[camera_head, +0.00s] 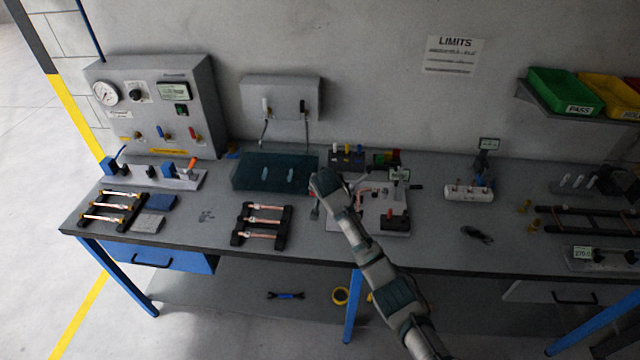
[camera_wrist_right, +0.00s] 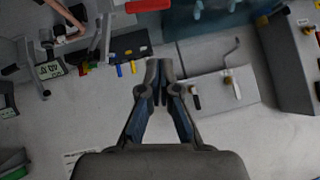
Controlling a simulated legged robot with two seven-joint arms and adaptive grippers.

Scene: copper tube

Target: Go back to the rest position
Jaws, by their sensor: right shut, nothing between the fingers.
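My right arm (camera_head: 372,262) reaches up from the bottom right over the bench, with its wrist end in front of the middle fixture. In the wrist view my right gripper (camera_wrist_right: 159,68) is shut and empty, its two fingers together, with the pale wall behind them. In the head view the fingers are too hard to make out. Copper tubes lie across a black rack (camera_head: 262,223) left of the arm, and more lie on another rack (camera_head: 110,206) at the far left. My left gripper is not in view.
The bench (camera_head: 195,232) carries a gauge panel (camera_head: 160,105), a dark teal tray (camera_head: 272,172) and a fixture plate (camera_head: 350,222) partly behind my arm. A wall box with levers (camera_head: 282,98) is behind. Green and yellow bins (camera_head: 565,90) sit on a shelf at right.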

